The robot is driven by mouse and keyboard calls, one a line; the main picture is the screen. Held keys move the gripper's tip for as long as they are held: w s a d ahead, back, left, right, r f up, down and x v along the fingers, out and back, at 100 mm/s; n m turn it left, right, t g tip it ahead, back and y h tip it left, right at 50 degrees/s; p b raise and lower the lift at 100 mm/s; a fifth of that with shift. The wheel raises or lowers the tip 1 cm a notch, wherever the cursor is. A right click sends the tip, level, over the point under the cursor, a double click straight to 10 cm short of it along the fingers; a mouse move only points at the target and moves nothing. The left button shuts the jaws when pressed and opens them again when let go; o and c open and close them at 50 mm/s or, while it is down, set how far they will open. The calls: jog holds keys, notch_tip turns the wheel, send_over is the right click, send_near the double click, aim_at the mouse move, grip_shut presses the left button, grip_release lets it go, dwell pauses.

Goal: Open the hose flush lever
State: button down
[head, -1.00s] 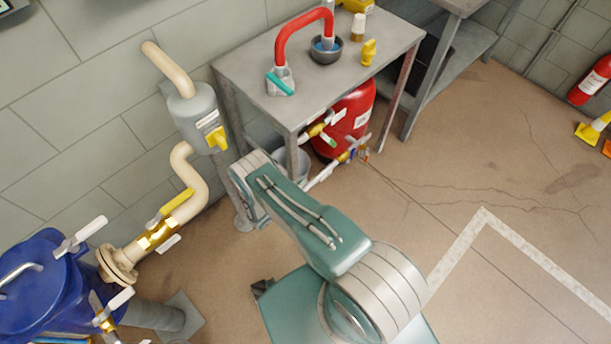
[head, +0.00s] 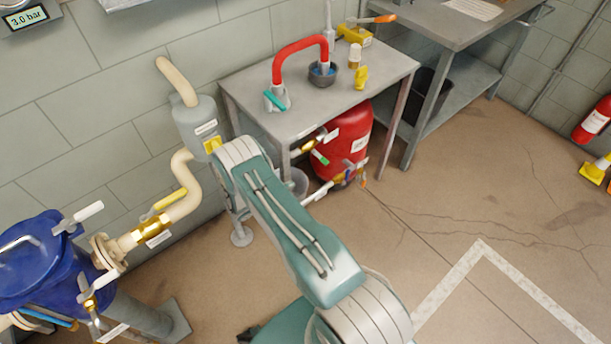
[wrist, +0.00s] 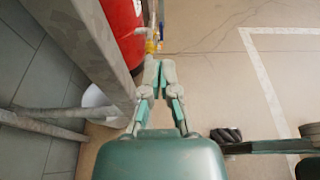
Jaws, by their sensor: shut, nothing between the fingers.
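Several levers show in the head view, and I cannot read which label names the hose flush. Under the grey table, the red tank (head: 347,140) carries brass valves, including an upper one (head: 309,147) with a green-ended handle and a lower one (head: 338,181) beside a white handle. The beige pipe at left has a yellow lever (head: 162,204) on a brass valve. In the wrist view my gripper (wrist: 159,68) is shut and empty, with the red tank (wrist: 124,28) and a small yellow fitting (wrist: 151,46) beyond its tips. My arm hides the gripper in the head view.
The grey table (head: 310,107) holds a red hose (head: 296,45) and a bowl (head: 322,74). A table leg (wrist: 95,45) stands close left of my gripper, with a white bucket (wrist: 96,98) behind. A blue tank (head: 38,262) stands left. Open floor (head: 440,190) lies right.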

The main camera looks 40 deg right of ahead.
aim_at(321, 157)
jog(key=shift+a+r, duration=0.2)
jog(key=shift+d, duration=0.15)
jog(key=w+d, duration=0.1)
jog(key=d, duration=1.2)
jog(key=shift+f, duration=0.4)
jog(key=shift+w, duration=0.1)
jog(key=shift+d, duration=0.5)
